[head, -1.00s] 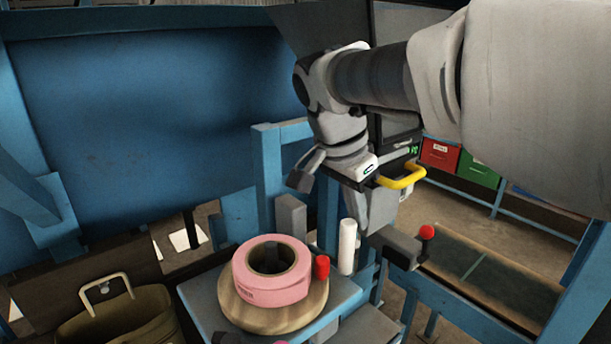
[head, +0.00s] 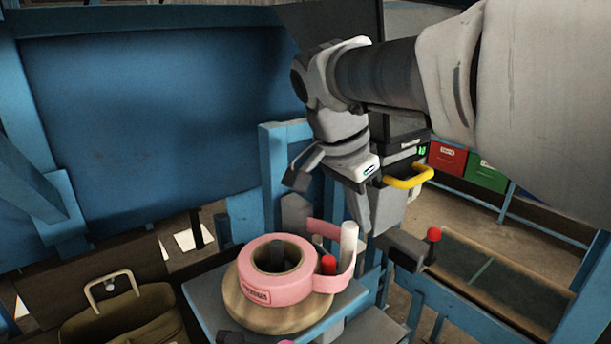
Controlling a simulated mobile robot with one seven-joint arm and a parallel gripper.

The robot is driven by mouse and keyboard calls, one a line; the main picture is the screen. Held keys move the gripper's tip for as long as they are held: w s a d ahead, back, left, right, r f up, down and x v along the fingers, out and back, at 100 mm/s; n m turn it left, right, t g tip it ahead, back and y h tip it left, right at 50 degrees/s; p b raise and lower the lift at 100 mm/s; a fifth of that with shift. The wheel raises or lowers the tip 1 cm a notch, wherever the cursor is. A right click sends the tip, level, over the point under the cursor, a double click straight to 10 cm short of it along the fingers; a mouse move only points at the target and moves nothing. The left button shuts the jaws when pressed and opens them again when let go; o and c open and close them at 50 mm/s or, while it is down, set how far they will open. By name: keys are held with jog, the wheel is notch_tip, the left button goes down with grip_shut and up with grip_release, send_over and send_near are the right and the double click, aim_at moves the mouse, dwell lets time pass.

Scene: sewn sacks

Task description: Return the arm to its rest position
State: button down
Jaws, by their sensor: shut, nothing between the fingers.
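My arm comes in from the right edge and bends down at a wrist joint in the upper middle of the head view. My gripper (head: 358,175) hangs at the end of the wrist, in front of the machine with the yellow handle (head: 408,178). Its fingertips are hard to make out against the grey parts behind. It holds nothing that I can see. It is above and behind the pink tape roll (head: 270,284), apart from it.
The roll sits on a round wooden disc (head: 262,317) on a small table. A loose tape strip loops around a white post (head: 348,250) near a red knob (head: 328,264). A red-tipped lever (head: 434,234), an olive bag (head: 118,316) and blue frame posts stand around.

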jog(key=v, duration=0.6)
jog(key=shift+a+r, duration=0.1)
jog(key=shift+r, duration=0.05)
jog(key=shift+s+r, duration=0.1)
jog(key=shift+r, duration=0.2)
jog(key=shift+s, duration=0.2)
jog(key=s+d+f+n+t+y, duration=0.1)
jog(key=s+d+f+n, duration=0.2)
jog(key=s+f+n, duration=0.2)
jog(key=s+d+f+n+t+y, duration=0.2)
jog(key=s+f+n, duration=0.4)
jog(key=s+f, duration=0.1)
jog(key=shift+s+d+f+n+t, duration=0.3)
jog(key=shift+s+d+f, duration=0.1)
jog(key=shift+f, duration=0.45)
